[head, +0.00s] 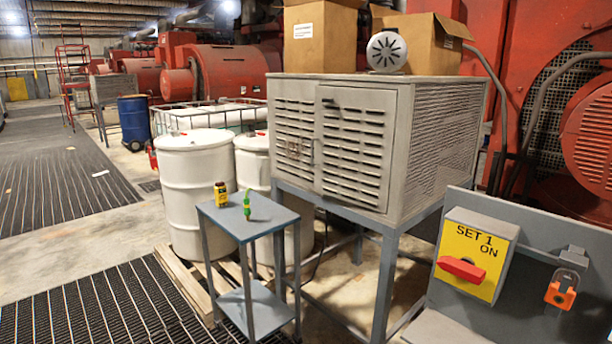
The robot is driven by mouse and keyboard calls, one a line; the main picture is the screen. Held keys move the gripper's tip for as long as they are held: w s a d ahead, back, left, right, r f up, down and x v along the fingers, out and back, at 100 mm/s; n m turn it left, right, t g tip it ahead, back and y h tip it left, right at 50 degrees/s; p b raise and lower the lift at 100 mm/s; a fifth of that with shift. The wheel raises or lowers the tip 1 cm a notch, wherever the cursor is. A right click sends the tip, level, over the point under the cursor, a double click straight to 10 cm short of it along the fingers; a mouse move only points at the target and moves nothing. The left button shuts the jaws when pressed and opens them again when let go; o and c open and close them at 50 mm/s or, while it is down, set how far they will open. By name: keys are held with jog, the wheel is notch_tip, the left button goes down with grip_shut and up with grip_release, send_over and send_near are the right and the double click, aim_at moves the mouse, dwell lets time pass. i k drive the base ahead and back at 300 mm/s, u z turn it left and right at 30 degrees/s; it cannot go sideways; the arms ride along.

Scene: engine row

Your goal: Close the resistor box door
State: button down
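The resistor box (435,140) is a grey metal cabinet with slotted sides, standing on a grey steel frame in the middle of the head view. Its front has a slotted left panel (294,92) and a slotted right door (357,94). The right door sits close to the front, with a dark line along its left edge; I cannot tell whether it is fully shut or slightly ajar. My gripper is not in view.
A small grey table (258,222) with a yellow bottle (220,195) and a green item (247,206) stands in front of the box. White drums (192,190) stand behind it. A grey panel with a red switch (461,270) is at right. Open floor lies left.

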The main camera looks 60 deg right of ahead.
aim_at(354, 133)
jog(key=z, duration=0.15)
jog(key=i, duration=0.9)
jog(key=u, duration=0.1)
